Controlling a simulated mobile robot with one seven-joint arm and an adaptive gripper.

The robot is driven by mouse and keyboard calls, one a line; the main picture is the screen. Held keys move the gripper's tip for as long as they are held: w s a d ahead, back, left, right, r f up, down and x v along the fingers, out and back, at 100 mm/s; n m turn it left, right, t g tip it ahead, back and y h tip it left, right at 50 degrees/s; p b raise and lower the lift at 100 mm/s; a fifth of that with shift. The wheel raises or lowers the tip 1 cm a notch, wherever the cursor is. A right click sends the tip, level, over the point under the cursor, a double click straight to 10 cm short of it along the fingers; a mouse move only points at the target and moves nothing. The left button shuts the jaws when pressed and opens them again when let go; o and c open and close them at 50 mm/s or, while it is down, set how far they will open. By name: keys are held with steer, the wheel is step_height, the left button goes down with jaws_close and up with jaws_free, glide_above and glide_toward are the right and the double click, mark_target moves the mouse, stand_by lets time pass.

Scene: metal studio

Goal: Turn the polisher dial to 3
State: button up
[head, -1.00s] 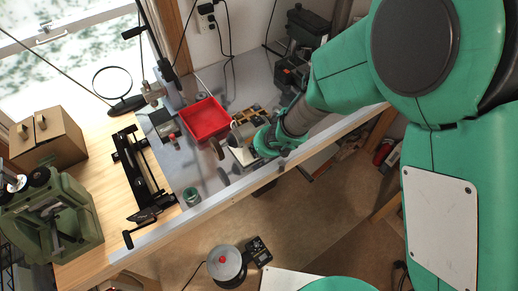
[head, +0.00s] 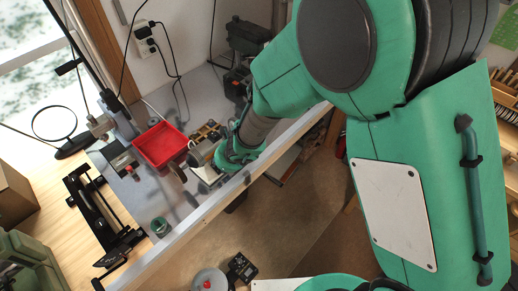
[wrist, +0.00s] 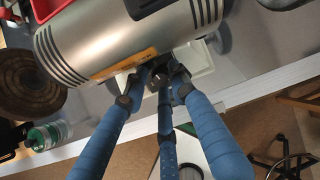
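The polisher (wrist: 130,40) is a silver cylinder with dark slots and an orange label strip, filling the top of the wrist view. Its pale base (wrist: 198,75) shows behind my fingers. A small dark dial (wrist: 161,78) sits below the label, mostly covered by my fingertips; its pointer and numbers cannot be read. My gripper (wrist: 160,82) has blue fingers that converge closely around the dial and seem to touch its sides. In the head view the polisher (head: 196,158) stands near the bench's front edge, partly hidden by my gripper (head: 222,163).
A brown buffing wheel (wrist: 30,82) is on the polisher's left. A red tray (head: 160,146) lies behind it. A green-lidded jar (head: 160,227) stands near the front edge of the grey bench (head: 180,208). A black rail device (head: 95,215) lies farther left.

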steer(key=n, duration=0.5)
steer(key=shift+b, duration=0.3)
steer(key=shift+s+d+r, duration=0.1)
steer(key=shift+d+r, duration=0.05)
steer(key=shift+r, duration=0.2)
steer(key=s+d+r+n+y+p, duration=0.1)
steer(key=s+d+r+n, duration=0.2)
steer(key=r, duration=0.7)
steer(key=s+d+r+n+y+p, duration=0.1)
steer(key=s+d+r+n, duration=0.2)
steer(key=r, duration=0.6)
steer(key=s+d+r+n+b, duration=0.4)
steer(key=s+d+n, duration=0.1)
steer(key=d+n, duration=0.1)
steer(key=shift+s+d+r+n+t+b, duration=0.3)
steer(key=shift+s+d+n+b, duration=0.1)
steer(key=shift+d, duration=0.35)
steer(key=shift+f, duration=0.1)
